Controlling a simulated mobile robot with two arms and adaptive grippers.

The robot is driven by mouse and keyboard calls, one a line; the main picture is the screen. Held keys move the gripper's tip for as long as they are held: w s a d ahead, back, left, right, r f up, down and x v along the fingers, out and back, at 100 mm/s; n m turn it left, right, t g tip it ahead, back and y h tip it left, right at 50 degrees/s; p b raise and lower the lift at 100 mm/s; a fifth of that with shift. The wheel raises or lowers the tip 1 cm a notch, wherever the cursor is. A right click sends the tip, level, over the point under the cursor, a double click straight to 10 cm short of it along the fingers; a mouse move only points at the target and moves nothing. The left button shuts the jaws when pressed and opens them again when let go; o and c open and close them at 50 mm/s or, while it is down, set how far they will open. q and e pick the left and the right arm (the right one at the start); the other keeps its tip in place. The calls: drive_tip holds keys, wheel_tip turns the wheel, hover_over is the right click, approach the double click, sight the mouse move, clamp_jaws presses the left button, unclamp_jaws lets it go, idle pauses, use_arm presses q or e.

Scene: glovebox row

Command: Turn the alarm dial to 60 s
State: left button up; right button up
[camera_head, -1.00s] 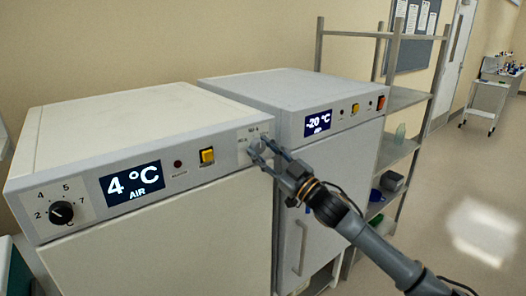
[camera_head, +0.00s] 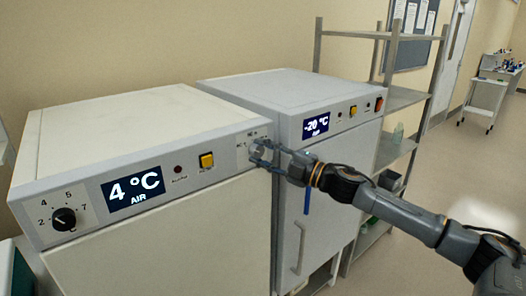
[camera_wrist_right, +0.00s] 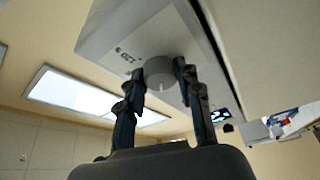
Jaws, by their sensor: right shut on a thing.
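The alarm dial (camera_head: 257,150) is a round grey knob at the right end of the front panel of the 4 °C cabinet (camera_head: 150,178). My right gripper (camera_head: 262,153) is shut on the dial, with one finger on each side of it. The right wrist view shows the dial (camera_wrist_right: 159,72) between the two fingertips (camera_wrist_right: 160,75). Of the markings around the dial, only a few letters show beside it, and the pointer setting cannot be read. My left gripper is not in view.
A black temperature knob (camera_head: 64,219) sits at the panel's left end, and a yellow switch (camera_head: 206,160) nearer the dial. The -20 °C cabinet (camera_head: 290,93) stands close on the right, behind my right arm. A metal shelf rack (camera_head: 401,98) stands beyond it.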

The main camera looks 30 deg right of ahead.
drive_tip(key=shift+n, duration=0.5)
drive_tip(key=o, duration=1.1)
drive_tip(key=shift+o, duration=0.2)
drive_tip(key=shift+v, duration=0.9)
drive_tip(key=r+v, duration=0.1)
drive_tip(key=v, duration=0.9)
drive_tip(key=shift+s+f, duration=0.15)
drive_tip(key=shift+f, duration=0.2)
